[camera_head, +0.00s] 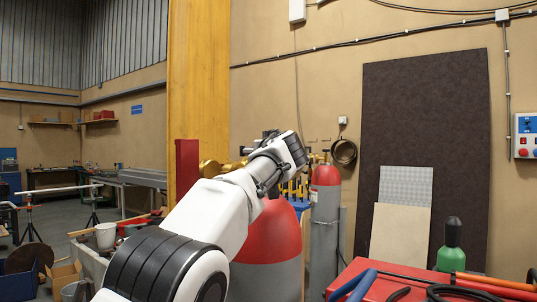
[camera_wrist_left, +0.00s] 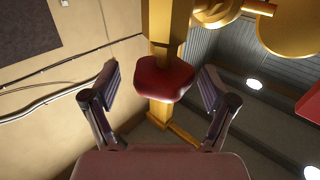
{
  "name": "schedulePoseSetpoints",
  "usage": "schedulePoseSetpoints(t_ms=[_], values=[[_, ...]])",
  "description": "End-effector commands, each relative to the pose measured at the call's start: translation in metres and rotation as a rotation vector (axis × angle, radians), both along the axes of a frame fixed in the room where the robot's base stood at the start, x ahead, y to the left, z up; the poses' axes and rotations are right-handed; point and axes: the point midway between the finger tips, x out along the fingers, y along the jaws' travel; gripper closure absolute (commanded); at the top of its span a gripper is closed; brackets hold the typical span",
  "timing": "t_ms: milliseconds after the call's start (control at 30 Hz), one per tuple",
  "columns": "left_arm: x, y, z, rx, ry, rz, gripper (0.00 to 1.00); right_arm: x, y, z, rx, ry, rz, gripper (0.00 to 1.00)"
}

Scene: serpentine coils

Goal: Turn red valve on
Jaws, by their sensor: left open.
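The red valve handle (camera_wrist_left: 165,79) shows in the left wrist view as a dark red knob on a brass stem. My left gripper (camera_wrist_left: 160,88) is open, with one finger on each side of the knob and visible gaps between. In the head view my left arm reaches up from the bottom, and its wrist hides the gripper fingers and the red handle. Brass fittings (camera_head: 212,168) show just left of the wrist. My right gripper is in neither view.
Red-topped gas cylinders (camera_head: 268,238) stand below and right of my left wrist. A yellow column (camera_head: 198,80) rises behind the arm. A red table (camera_head: 385,285) with hoses is at the lower right. A dark board (camera_head: 425,110) leans on the wall.

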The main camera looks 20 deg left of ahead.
Motion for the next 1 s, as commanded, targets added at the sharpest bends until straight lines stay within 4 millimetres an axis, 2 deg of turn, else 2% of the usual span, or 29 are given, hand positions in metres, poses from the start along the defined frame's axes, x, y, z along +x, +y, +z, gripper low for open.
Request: schedulePoseSetpoints(t_ms=[133,400,500,633,1000], values=[[-0.017,-0.006,-0.002,0.004,0.005,-0.003,0.16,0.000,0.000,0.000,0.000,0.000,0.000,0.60],[-0.071,-0.037,-0.002,0.004,0.003,-0.003,0.16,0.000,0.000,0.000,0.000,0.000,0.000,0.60],[-0.084,-0.045,-0.003,0.003,0.004,-0.004,0.16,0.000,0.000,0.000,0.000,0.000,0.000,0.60],[-0.091,-0.048,-0.004,-0.001,0.004,-0.003,0.16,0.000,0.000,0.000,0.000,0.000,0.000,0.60],[-0.091,-0.048,-0.004,0.000,0.004,-0.003,0.16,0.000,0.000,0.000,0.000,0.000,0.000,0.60]])
